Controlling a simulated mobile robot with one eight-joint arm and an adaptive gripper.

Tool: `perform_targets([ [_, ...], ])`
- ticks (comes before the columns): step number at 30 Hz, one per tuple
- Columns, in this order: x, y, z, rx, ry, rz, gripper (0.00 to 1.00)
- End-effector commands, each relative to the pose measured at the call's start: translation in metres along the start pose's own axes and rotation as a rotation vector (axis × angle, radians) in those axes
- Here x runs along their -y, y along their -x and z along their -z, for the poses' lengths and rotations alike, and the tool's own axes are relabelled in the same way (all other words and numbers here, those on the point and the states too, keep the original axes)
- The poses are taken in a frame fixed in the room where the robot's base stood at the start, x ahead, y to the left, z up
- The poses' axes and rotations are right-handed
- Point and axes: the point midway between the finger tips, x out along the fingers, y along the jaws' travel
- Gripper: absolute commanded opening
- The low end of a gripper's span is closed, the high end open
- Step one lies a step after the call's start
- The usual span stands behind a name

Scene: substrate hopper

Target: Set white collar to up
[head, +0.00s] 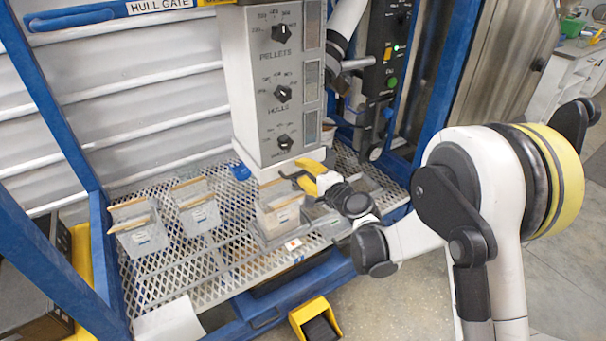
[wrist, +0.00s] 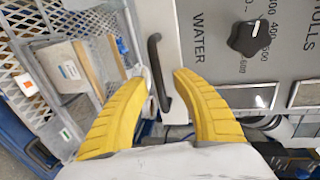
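The white collar (head: 270,170) is a pale band at the bottom of the grey hopper (head: 262,90), above a bin. In the wrist view the white collar (wrist: 152,20) is a white strip beside the grey panel, with a black bar handle (wrist: 155,60) on it. My gripper (head: 307,178) is at the collar's right side, partly covering it. In the wrist view my gripper (wrist: 159,80) has its yellow fingers spread, one on each side of the handle. A gap shows between handle and fingers; whether either touches the collar, I cannot tell.
A clear bin (head: 280,213) stands under the hopper. Two more bins (head: 140,235) (head: 197,212) stand left on the mesh shelf (head: 190,265). Hopper knobs (head: 285,143) sit above my gripper. A control panel (head: 388,60) and blue post (head: 448,70) stand right. A yellow pedal (head: 316,318) is on the floor.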

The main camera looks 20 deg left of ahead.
Motion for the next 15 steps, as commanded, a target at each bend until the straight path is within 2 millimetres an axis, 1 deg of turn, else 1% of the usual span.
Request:
perform_targets([
  [5, 0.0004, 0.0003, 0.0, 0.0, 0.0, 0.0, 0.31],
  [6, 0.0003, 0.0003, 0.0, 0.0, 0.0, 0.0, 0.19],
  [8, 0.0003, 0.0004, 0.0, 0.0, 0.0, 0.0, 0.01],
  [15, 0.0032, 0.0012, 0.0, 0.0, 0.0, 0.0, 0.0],
])
